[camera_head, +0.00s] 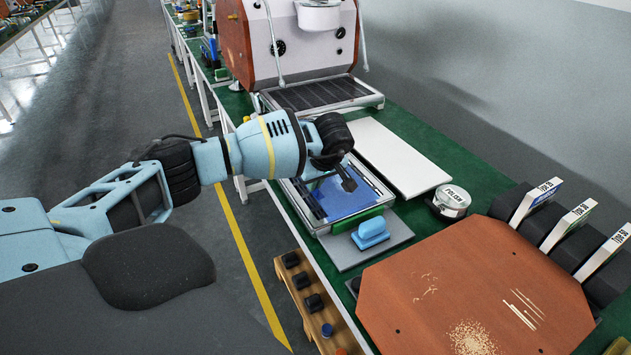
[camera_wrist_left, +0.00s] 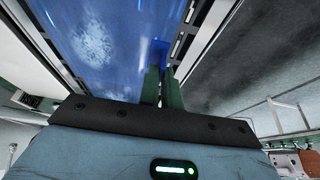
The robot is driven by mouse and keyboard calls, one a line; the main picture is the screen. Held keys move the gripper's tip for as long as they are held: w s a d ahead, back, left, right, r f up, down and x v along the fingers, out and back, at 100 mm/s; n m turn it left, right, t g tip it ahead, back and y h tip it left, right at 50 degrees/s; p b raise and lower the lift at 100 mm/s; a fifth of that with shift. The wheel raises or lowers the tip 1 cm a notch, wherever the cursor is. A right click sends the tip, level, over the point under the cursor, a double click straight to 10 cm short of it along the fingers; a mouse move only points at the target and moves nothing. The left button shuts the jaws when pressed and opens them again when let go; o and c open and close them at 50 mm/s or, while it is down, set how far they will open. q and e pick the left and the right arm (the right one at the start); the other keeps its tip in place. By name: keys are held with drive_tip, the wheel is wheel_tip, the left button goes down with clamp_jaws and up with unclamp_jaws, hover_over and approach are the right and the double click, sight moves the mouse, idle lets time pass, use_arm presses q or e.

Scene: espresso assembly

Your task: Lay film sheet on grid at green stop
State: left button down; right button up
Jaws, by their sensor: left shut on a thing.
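The translucent blue film sheet (camera_head: 345,198) shows over the grid (camera_head: 303,202) in its pale metal frame. In the left wrist view the sheet (camera_wrist_left: 95,40) fills the upper left, with dark slots of the grid along its side. My left gripper (camera_head: 348,183) is shut on the sheet near one edge; in the left wrist view its two green-grey fingers (camera_wrist_left: 161,82) are close together at a blue corner. I cannot tell whether the sheet touches the grid. The green stop (camera_head: 358,221) lies along the near end of the frame. My right gripper is not in view.
A blue handled block (camera_head: 370,233) stands on a grey plate (camera_head: 403,232) just in front of the frame. The espresso machine (camera_head: 285,45) and drip tray (camera_head: 318,95) stand behind.

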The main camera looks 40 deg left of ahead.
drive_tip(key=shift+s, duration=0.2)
use_arm(q)
drive_tip(key=shift+f, duration=0.25)
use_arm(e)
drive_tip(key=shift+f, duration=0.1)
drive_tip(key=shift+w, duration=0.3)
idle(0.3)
use_arm(q)
drive_tip(key=shift+f, duration=0.3)
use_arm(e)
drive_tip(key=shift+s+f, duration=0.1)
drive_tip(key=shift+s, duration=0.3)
use_arm(q)
drive_tip(key=c, duration=1.5)
unclamp_jaws()
drive_tip(key=o, duration=0.3)
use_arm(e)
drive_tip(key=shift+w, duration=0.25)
